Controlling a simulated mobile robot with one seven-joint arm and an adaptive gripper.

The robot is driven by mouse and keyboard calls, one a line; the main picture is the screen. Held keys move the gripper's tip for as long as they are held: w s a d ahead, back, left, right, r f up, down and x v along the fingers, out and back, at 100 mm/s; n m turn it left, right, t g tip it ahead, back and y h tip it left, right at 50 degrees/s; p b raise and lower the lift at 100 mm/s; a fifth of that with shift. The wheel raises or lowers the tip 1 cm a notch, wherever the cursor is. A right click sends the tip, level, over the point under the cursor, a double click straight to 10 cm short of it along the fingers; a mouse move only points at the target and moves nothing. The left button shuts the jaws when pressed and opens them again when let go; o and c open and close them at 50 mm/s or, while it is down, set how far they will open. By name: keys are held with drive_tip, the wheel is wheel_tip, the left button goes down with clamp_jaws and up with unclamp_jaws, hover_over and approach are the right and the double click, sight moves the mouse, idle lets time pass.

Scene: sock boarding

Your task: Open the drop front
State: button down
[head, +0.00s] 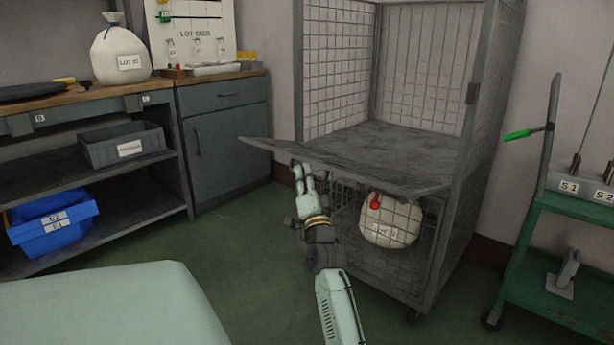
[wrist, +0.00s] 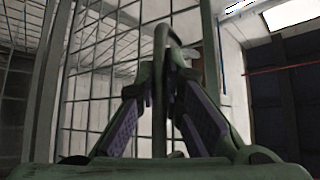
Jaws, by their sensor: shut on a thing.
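The grey wire-mesh cage trolley (head: 484,110) stands right of centre in the head view. A dark flat panel (head: 285,150), which looks like the drop front, juts out of its front at about mid-height, tilted near level. My gripper (head: 302,172) is at the panel's left part, by its outer edge. In the wrist view my gripper (wrist: 168,95) is shut on a thin grey bar or looped handle (wrist: 160,60), with mesh behind it. The fingers partly hide the bar. The exact contact is too small to tell in the head view.
A white bag (head: 390,232) with a lot label sits in the cage's lower level, behind mesh. A grey cabinet (head: 228,150) and workbench (head: 165,78) stand left. A green cart (head: 540,270) stands right. Green floor (head: 235,245) is free in front of the cabinet.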

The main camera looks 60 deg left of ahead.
drive_tip(key=shift+s+r, duration=0.1)
drive_tip(key=shift+r, duration=0.2)
drive_tip(key=c, duration=1.7)
unclamp_jaws()
